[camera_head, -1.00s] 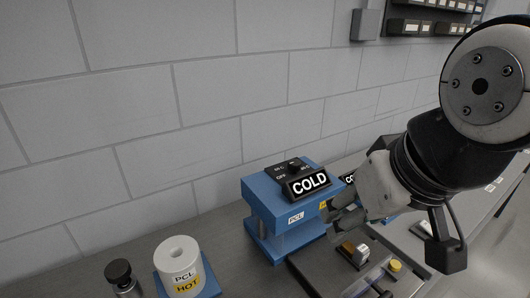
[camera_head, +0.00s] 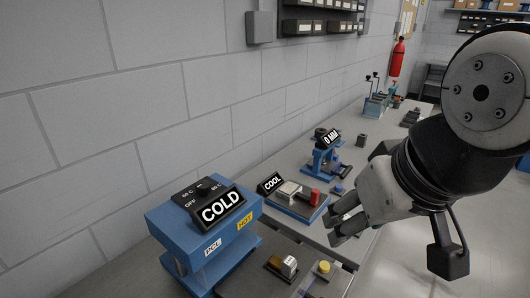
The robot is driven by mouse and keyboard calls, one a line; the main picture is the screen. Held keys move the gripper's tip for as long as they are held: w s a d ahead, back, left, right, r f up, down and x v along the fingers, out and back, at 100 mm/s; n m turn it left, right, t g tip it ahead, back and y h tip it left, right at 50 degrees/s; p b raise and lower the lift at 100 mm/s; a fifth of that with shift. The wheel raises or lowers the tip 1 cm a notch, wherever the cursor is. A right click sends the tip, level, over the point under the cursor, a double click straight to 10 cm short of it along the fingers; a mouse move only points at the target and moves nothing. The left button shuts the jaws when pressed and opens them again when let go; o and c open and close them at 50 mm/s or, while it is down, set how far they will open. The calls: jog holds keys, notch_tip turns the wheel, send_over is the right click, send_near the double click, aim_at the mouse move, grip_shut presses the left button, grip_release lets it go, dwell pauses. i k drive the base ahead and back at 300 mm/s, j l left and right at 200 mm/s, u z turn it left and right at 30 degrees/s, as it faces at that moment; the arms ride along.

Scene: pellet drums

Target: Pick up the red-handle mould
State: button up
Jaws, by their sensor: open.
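A small upright red cylinder (camera_head: 314,197), which looks like the red handle, stands at the right end of a blue station labelled COOL (camera_head: 293,207). A pale square block (camera_head: 288,190) sits left of it on the same station. I cannot tell how the red part joins the mould body. My gripper (camera_head: 333,223) is open and empty. In the picture it appears just right of and below the red cylinder, with a gap between them. The depth between them is unclear.
A blue press labelled COLD (camera_head: 205,238) stands at the front left. Nearer me are a brown-and-white piece (camera_head: 283,266) and a yellow knob (camera_head: 323,267). A blue stand with a 0 MM sign (camera_head: 325,155) is behind. The wall runs along the left.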

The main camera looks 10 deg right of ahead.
aim_at(287, 191)
jog(key=z, duration=0.2)
jog(key=i+l+u, duration=0.15)
jog(key=l+u, duration=0.25)
jog(key=l, duration=0.2)
jog(key=i+l+u, duration=0.1)
jog(key=l+u, duration=0.3)
jog(key=l, duration=0.2)
jog(key=l+u, duration=0.35)
jog(key=l, duration=0.3)
